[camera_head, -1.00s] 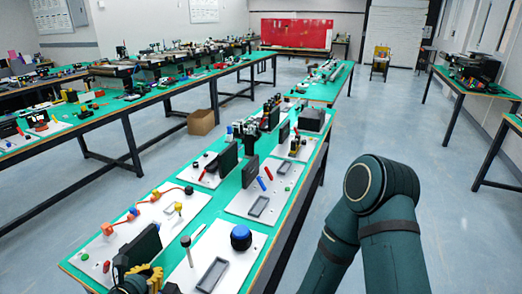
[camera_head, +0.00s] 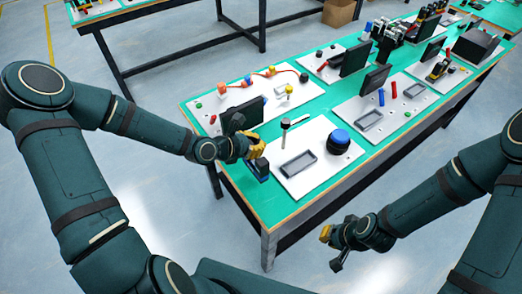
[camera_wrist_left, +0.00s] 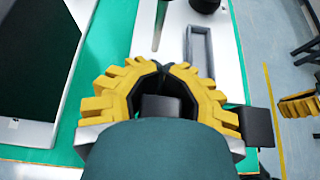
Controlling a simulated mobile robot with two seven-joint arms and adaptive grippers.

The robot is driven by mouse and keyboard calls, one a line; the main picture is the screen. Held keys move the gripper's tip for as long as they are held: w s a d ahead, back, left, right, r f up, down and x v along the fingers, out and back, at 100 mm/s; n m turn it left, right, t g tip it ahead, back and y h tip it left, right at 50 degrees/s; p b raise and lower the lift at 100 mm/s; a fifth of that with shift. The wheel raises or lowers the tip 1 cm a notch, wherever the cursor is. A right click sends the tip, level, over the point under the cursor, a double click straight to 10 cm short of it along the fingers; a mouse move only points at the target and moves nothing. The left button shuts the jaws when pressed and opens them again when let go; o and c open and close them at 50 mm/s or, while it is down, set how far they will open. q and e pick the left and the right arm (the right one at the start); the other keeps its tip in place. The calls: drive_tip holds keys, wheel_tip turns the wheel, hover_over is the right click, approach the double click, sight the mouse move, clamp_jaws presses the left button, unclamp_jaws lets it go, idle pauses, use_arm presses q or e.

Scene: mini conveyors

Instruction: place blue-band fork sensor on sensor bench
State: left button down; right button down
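My left gripper (camera_head: 254,147), with yellow fingers, is low over the near left corner of the green bench top. A dark block with a blue part (camera_head: 258,168) shows just below it. I cannot tell whether this is the blue-band fork sensor. In the left wrist view the yellow fingers (camera_wrist_left: 164,70) curve together at dark tips, and a dark block (camera_wrist_left: 160,107) shows between them. I cannot tell whether they grip it. My right gripper (camera_head: 333,244) hangs in front of the bench, its fingers unclear. The sensor bench is not certain; a white panel (camera_head: 322,172) lies beside the left gripper.
The white panel carries a grey tray (camera_head: 299,163), a blue-topped round knob (camera_head: 339,141) and an upright rod (camera_head: 285,133). A black screen (camera_head: 241,117) stands behind the left gripper. Another panel beyond has red and blue pieces. Open floor lies in front of the bench.

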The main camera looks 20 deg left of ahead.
use_arm(q)
drive_tip(key=shift+f+b, duration=0.55)
drive_tip(key=shift+f, duration=1.55)
drive_tip(key=shift+f, duration=0.1)
drive_tip(key=c, duration=1)
unclamp_jaws()
drive_tip(key=shift+c, duration=0.2)
drive_tip(key=shift+s+a+r, duration=0.15)
drive_tip(key=shift+r, duration=0.05)
drive_tip(key=p+v, duration=0.4)
drive_tip(key=v, duration=0.7)
drive_tip(key=shift+s, duration=0.3)
drive_tip(key=shift+a, duration=0.15)
